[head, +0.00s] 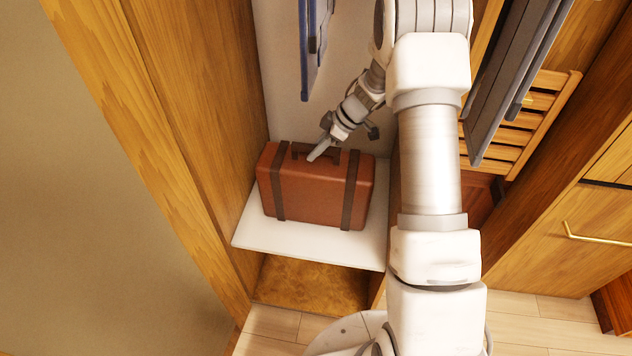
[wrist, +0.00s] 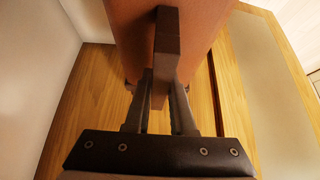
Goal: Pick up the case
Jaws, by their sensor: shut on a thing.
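The case (head: 314,193) is a brown suitcase with two dark straps and a dark handle on top. In the head view it stands upright on a white shelf (head: 300,240) inside a wooden alcove. My gripper (head: 318,153) is at the top of the case, at its handle. In the wrist view my gripper (wrist: 161,92) has its two fingers on either side of the dark handle (wrist: 166,45), shut on it. The case's brown side (wrist: 205,28) fills the top middle of that view. I cannot tell whether the case's bottom is touching the shelf.
A wooden wall (head: 205,90) stands close on the left of the case. Blue and grey items (head: 312,45) hang above it. On the right are a dark panel (head: 510,85) and a slatted wooden rack (head: 535,110). Below the shelf is an open brown space (head: 310,285).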

